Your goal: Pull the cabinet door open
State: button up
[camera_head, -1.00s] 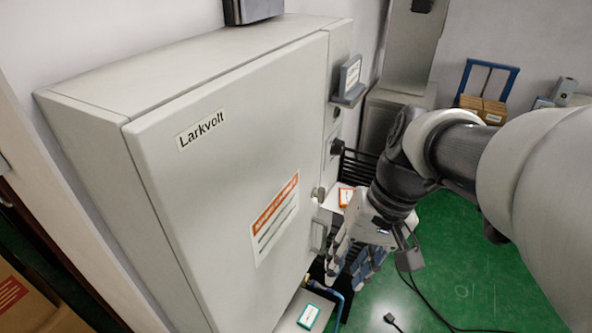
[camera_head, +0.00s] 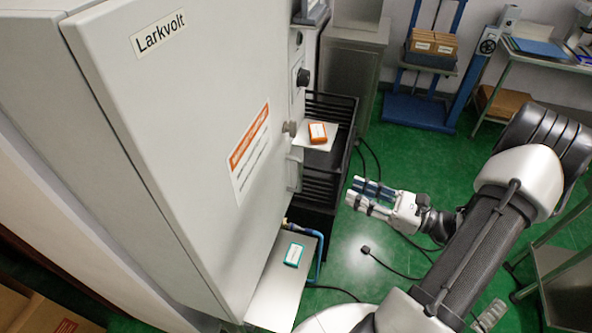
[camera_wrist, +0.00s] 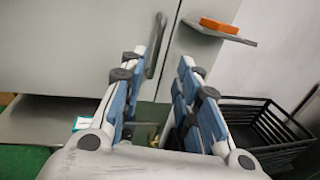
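The grey cabinet door (camera_head: 190,110), labelled Larkvolt with an orange and white notice, looks shut. Its small upright handle (camera_head: 295,168) is near the right edge, below a round knob (camera_head: 289,128). My gripper (camera_head: 350,194) is open and empty, to the right of the handle, with its fingers pointing left towards the cabinet. In the wrist view the handle (camera_wrist: 156,46) shows ahead, between and beyond the blue-padded fingers of my gripper (camera_wrist: 162,66). A gap to the handle is visible in the head view.
A shelf with an orange box (camera_head: 318,133) sits right of the door. A lower shelf (camera_head: 272,305) holds a teal-edged box (camera_head: 293,255). A black rack (camera_head: 333,108) stands beside the cabinet. Cables lie on the open green floor (camera_head: 350,260). A bench stands at back right.

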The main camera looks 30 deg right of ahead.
aim_at(300, 170)
jog(key=b+x, duration=0.3)
jog(key=x, duration=1.4)
jog(key=shift+a, duration=0.15)
jog(key=shift+c, duration=0.2)
grip_shut()
